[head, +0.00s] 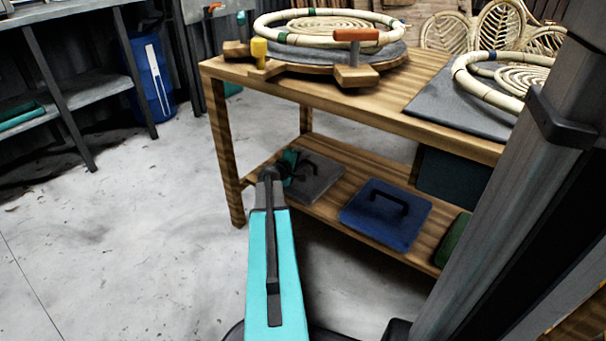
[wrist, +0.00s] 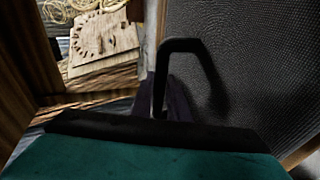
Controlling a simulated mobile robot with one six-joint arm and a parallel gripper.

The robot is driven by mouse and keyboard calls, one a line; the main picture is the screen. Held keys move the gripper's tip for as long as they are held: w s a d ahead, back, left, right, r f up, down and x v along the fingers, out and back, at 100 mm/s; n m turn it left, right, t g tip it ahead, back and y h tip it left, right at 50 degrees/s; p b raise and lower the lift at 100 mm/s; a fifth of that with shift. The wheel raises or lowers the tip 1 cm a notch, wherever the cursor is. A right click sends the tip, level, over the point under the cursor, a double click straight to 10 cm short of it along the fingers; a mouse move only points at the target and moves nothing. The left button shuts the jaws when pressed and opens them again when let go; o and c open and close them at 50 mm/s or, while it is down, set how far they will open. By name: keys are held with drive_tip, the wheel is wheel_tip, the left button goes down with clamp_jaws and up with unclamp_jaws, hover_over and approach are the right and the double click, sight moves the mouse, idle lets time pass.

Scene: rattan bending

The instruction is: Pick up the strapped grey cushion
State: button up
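The grey cushion (head: 318,182) lies on the lower shelf of the wooden workbench, at its left end. In the wrist view its dark woven top (wrist: 260,70) fills the right side, and its black strap (wrist: 183,44) stands up as an arch. My gripper (head: 289,172) is at the left part of the cushion, by the strap. In the wrist view the teal gripper body (wrist: 140,158) fills the bottom, close to the strap. The fingertips are hidden or too dark, so I cannot tell whether they are apart or closed on the strap.
A blue cushion (head: 385,214) and a green cushion (head: 455,243) lie further right on the lower shelf (head: 345,153). The tabletop (head: 290,88) is close above, with a rattan ring (head: 330,38) and clamps. A bench leg (head: 224,160) stands left. Left floor is clear.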

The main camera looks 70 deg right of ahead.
clamp_jaws()
drive_tip(key=shift+r, duration=0.15)
drive_tip(key=shift+r+p, duration=2.5)
drive_tip(key=shift+r, duration=2.35)
